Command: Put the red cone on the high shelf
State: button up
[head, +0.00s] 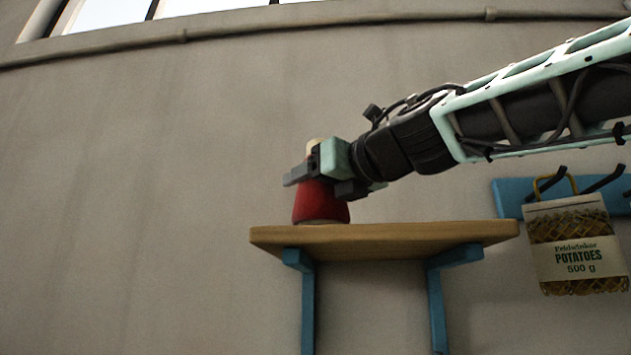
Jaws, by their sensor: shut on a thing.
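The red cone (321,205) is upright at the left end of the high wooden shelf (385,240). Its base appears to touch the shelf top or sit just at it; from this low angle I cannot tell which. My gripper (318,180) comes in from the right and is shut on the cone's upper part. The fingers hide part of the cone's middle, and a pale tip shows above them.
Blue brackets (437,300) hold the shelf against a plain grey wall (150,200). To the right, a sack of potatoes (575,250) hangs from a dark hook on a blue rail (509,196). The shelf top right of the cone looks clear.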

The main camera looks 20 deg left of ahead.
jog(key=shift+f+b, duration=0.35)
jog(key=shift+f, duration=0.05)
jog(key=o, duration=1.2)
jog(key=shift+c, duration=0.2)
jog(key=shift+d, duration=0.1)
jog(key=b+v, duration=0.5)
jog(key=v, duration=1.2)
jog(key=shift+s, duration=0.2)
